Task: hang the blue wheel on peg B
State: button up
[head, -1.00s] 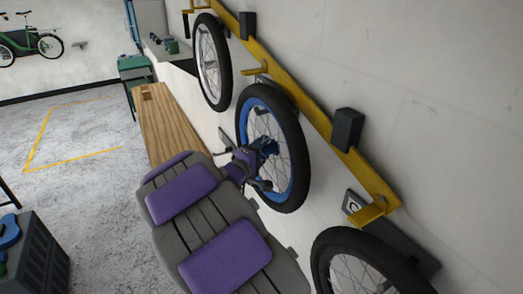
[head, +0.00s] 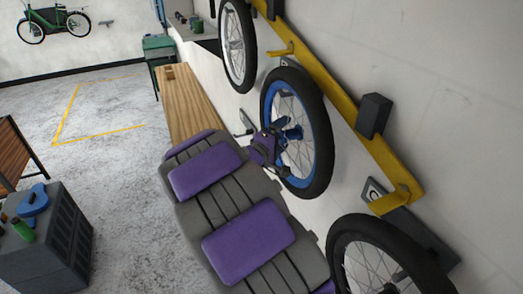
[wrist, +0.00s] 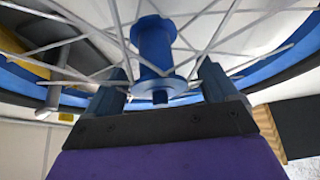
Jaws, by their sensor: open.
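The blue wheel (head: 329,135), with a black tyre, blue rim and blue hub, is upright along the wall in the head view. A yellow peg (head: 283,49) on the rail shows just above its top; the plate beside it is partly covered and its letter is unreadable. I cannot tell whether the wheel touches that peg. My gripper (head: 289,138) is at the wheel's hub. In the wrist view my gripper (wrist: 165,90) is open, with one finger on each side of the blue hub (wrist: 154,45) and spokes close around. I cannot tell whether the fingers touch it.
The yellow rail (head: 345,110) runs along the wall with black blocks. A white-rimmed wheel (head: 238,45) is beyond, and another wheel (head: 380,262) is nearer, below the peg (head: 388,203) by plate C. A wooden bench (head: 190,105) and dark crate (head: 50,245) stand left; floor between is clear.

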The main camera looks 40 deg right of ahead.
jog(key=v, duration=1.6)
jog(key=w+a+f+t+y+b, duration=0.6)
jog(key=w+a+f+y+b, duration=0.2)
jog(key=w+a+y, duration=0.15)
jog(key=s+a+f+n+y+b, duration=0.1)
jog(key=s+a+f+y+b, duration=0.25)
jog(key=a, duration=0.35)
jog(key=s+a+f+y+b, duration=0.2)
jog(key=a+f+y+b, duration=0.1)
jog(key=a+f+y, duration=0.3)
jog(key=s+f+m+g+b, duration=0.1)
jog(key=s+f+g+b, duration=0.4)
jog(key=s, duration=0.6)
jog(key=s+f+m+g+b, duration=0.1)
jog(key=s+f+g+b, duration=0.3)
jog(key=s+f, duration=0.6)
jog(key=s+d+m+g+h+b, duration=0.1)
jog(key=s+d+m+g, duration=0.1)
jog(key=s, duration=0.9)
jog(key=shift+d+g+h, duration=0.3)
jog(key=shift+d+g, duration=0.6)
jog(key=shift+d, duration=0.35)
